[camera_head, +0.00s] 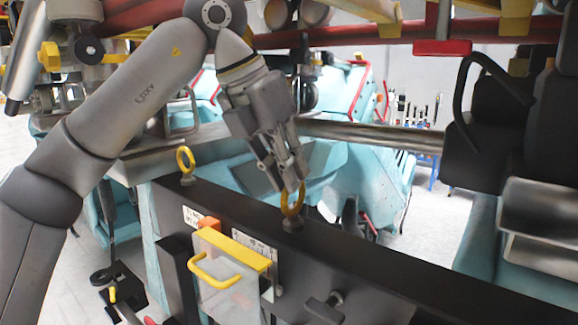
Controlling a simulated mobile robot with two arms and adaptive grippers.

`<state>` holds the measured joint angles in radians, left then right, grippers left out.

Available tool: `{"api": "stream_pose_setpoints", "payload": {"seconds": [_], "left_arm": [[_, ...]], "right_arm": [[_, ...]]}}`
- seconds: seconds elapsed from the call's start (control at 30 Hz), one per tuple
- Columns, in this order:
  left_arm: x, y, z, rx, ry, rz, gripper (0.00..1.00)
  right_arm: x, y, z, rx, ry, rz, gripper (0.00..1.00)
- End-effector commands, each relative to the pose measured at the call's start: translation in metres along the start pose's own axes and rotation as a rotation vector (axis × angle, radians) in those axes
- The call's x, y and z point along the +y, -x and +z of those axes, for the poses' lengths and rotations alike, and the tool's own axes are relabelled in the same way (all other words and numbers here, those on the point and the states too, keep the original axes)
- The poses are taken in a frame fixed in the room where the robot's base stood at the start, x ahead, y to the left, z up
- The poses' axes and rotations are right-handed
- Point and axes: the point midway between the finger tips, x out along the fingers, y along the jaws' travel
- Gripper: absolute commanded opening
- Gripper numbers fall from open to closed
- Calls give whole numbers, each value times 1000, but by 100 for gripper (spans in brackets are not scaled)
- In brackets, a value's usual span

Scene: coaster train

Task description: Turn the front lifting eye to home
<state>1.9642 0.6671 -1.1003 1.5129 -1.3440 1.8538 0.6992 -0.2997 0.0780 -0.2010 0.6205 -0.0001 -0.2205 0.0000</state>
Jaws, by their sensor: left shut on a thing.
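Two yellow lifting eyes stand on the top of a long black beam (390,268). The other eye (184,160) stands free, farther left along the beam. My right gripper does not show.
A clear box with a yellow handle (215,270) is on the beam's near side, by white labels. A silver bar (375,137) runs behind my gripper. Black padded seat parts (500,120) stand at the right. Red and yellow framework hangs overhead. Tools (410,112) stand on the far wall.

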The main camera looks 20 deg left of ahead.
Motion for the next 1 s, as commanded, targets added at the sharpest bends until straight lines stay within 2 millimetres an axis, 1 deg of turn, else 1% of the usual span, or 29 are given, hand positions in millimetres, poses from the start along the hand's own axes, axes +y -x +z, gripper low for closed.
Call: {"api": "stream_pose_setpoints", "payload": {"seconds": [0.03, 0.4, 0.6, 1.0], "left_arm": [[1, 3, 2, 6, -36, -19, 0], [4, 3, 5, 72, -355, -151, 0], [5, 2, 6, 107, -527, -222, 0], [8, 1, 10, 177, -870, -358, 0]], "right_arm": [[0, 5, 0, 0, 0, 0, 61], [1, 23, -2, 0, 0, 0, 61], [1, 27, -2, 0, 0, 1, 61], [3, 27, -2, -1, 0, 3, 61]]}}
